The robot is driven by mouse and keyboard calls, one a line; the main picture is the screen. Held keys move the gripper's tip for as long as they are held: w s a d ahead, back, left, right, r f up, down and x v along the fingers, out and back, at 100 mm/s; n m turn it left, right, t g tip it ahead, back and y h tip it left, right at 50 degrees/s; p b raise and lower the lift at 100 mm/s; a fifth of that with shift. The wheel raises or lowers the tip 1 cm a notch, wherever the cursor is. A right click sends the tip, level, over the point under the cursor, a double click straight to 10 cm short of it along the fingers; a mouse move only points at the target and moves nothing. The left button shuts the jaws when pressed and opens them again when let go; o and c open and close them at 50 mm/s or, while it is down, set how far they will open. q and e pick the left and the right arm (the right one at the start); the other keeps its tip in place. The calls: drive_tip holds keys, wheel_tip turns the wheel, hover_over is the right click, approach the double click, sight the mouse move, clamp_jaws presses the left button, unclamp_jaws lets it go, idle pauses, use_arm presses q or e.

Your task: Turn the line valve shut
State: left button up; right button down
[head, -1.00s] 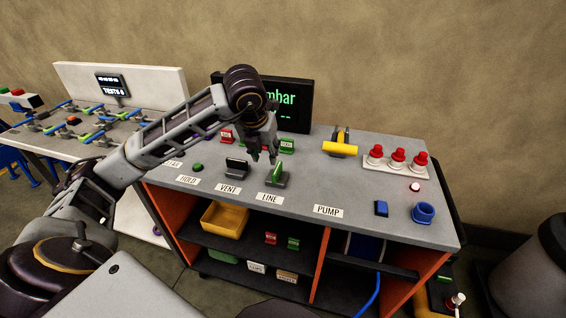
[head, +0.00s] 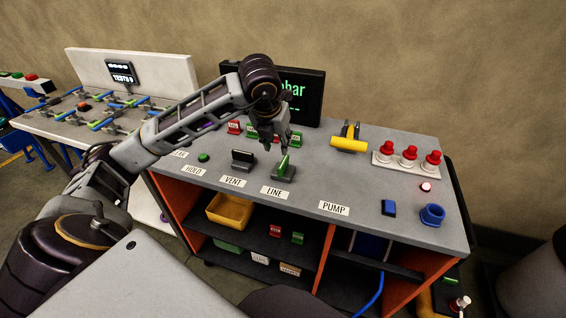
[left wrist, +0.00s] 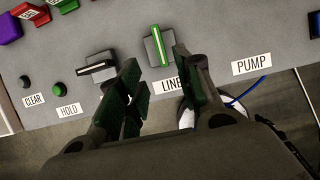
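The line valve is a green lever with a pale stripe (head: 283,165) on a grey base behind the LINE label. In the left wrist view the lever (left wrist: 159,45) runs nearly up and down the picture, across the line of the VENT lever. My left gripper (head: 276,146) hangs just above and slightly behind the valve in the head view. In the left wrist view its fingers (left wrist: 157,78) are spread apart with nothing between them, and the lever shows beyond the gap. I see no contact with the lever. My right gripper is not in view.
The black VENT lever (head: 242,159) stands left of the valve. A yellow-handled part (head: 349,143) and red knobs (head: 408,155) stand to the right. Red and green tags and a dark display (head: 305,100) are behind. The panel around the PUMP label (head: 333,208) is clear.

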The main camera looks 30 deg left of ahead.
sight(283, 163)
use_arm(q)
drive_tip(key=x, duration=1.3)
drive_tip(key=shift+r, duration=0.1)
clamp_jaws()
